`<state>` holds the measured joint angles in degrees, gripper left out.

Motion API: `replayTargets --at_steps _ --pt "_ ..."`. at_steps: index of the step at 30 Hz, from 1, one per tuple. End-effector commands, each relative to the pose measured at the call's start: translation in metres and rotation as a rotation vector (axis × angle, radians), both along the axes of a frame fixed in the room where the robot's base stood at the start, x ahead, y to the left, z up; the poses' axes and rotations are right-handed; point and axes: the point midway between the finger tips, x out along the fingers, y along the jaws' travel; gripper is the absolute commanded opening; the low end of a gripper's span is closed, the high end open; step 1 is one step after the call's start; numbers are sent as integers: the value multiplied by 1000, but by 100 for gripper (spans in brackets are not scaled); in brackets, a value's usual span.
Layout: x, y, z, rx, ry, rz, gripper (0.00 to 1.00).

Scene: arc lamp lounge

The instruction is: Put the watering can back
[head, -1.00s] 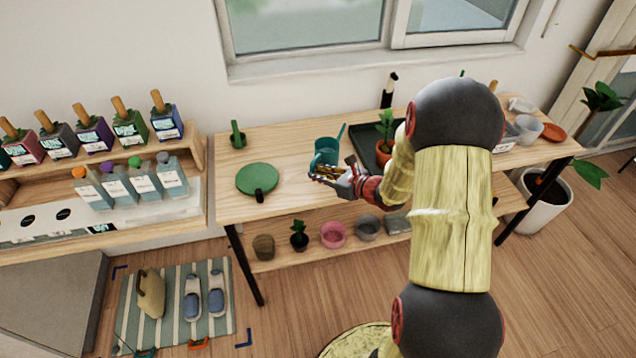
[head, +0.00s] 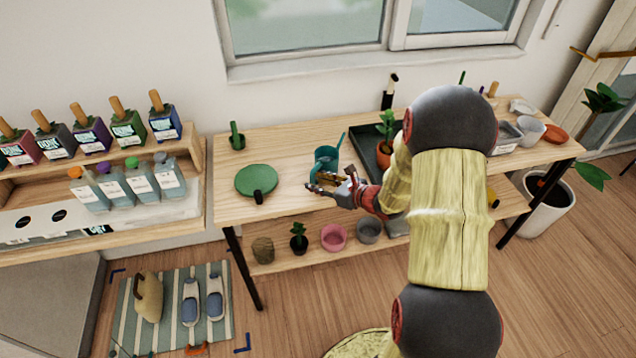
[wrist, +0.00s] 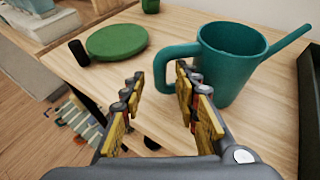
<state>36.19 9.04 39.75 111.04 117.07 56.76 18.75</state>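The teal watering can (head: 325,157) stands upright on the wooden bench top. In the wrist view the watering can (wrist: 232,62) has its loop handle on the left and its spout pointing up to the right. My gripper (head: 330,184) is just in front of the can. A round green mat (head: 256,179) with a dark handle-like piece lies left of the can.
A dark tray (head: 362,150) with a potted plant (head: 386,130) is right of the can. A small cactus (head: 237,136) stands at the back left. Pots, including a pink pot (head: 333,237), line the lower shelf. The bench between mat and can is clear.

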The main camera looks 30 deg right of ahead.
Motion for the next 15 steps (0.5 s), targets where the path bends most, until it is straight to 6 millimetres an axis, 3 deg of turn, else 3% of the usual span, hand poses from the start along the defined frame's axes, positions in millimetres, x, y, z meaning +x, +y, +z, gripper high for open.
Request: replayTargets --at_steps 9,15 --pt "-1 0 5 0 0 0 31" --pt "-29 -11 19 0 0 -4 31"
